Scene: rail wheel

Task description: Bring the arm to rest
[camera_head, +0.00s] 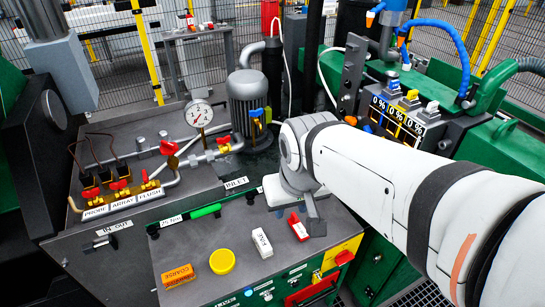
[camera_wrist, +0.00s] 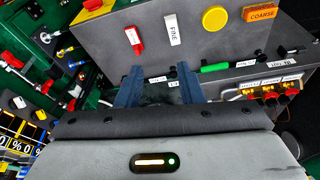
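My gripper (camera_wrist: 160,84) points down over the back edge of the grey workbench top (camera_head: 225,285). In the wrist view its two blue-grey fingers stand apart, with nothing visible held between them. In the head view my white arm comes in from the right, and my gripper (camera_head: 308,208) shows only partly, just behind a small red block (camera_head: 299,227). The block also shows in the wrist view (camera_wrist: 135,40), beyond the fingertips. I cannot tell whether a finger touches the bench.
On the bench lie a white FINE block (camera_head: 262,243), a yellow disc (camera_head: 222,261) and an orange COARSE block (camera_head: 178,276). A green cylinder (camera_head: 206,210) lies at the back edge. Red-handled valves (camera_head: 120,187), a gauge (camera_head: 199,113) and a grey motor (camera_head: 250,100) stand behind. Green machinery (camera_head: 490,155) is at right.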

